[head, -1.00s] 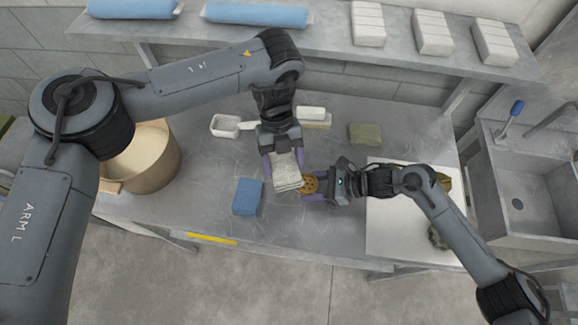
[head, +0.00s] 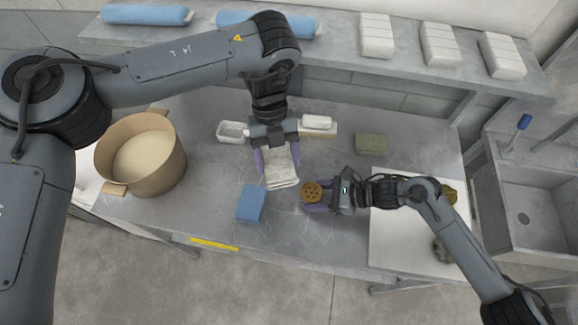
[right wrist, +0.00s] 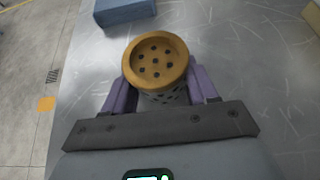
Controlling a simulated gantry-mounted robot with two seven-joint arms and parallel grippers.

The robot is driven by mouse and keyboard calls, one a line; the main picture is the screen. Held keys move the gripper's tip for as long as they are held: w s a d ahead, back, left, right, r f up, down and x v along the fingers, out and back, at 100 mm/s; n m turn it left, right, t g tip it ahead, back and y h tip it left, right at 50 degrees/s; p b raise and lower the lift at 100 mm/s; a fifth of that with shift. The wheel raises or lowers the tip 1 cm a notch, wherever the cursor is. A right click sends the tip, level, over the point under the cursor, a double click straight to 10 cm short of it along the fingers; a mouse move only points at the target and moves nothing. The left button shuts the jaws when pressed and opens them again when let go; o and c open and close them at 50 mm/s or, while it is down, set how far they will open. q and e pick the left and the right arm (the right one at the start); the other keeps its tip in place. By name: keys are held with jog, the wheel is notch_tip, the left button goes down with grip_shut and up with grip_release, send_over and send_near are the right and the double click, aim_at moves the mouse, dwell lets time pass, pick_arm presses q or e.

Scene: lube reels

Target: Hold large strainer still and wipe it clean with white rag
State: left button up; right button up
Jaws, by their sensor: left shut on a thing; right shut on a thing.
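My right gripper (head: 318,206) is shut on the strainer, an orange-brown rimmed cup with holes (head: 312,193), held above the metal table. The strainer also shows in the right wrist view (right wrist: 158,62), between the purple fingers, with a grey perforated body below the rim. My left gripper (head: 276,160) is shut on the white rag (head: 281,168), which hangs folded between its fingers. The rag is just left of the strainer in the head view, with a small gap between them.
A blue block (head: 250,203) lies left of the strainer. A large tan pot (head: 142,155) stands at the left. A small white tray (head: 232,132), a white block (head: 317,122) and a green pad (head: 371,143) lie at the back. A white board (head: 395,240) is under my right arm; a sink (head: 535,190) is beyond.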

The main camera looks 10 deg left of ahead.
dwell(0.4)
jog(key=o, duration=0.9)
jog(key=shift+c, duration=0.2)
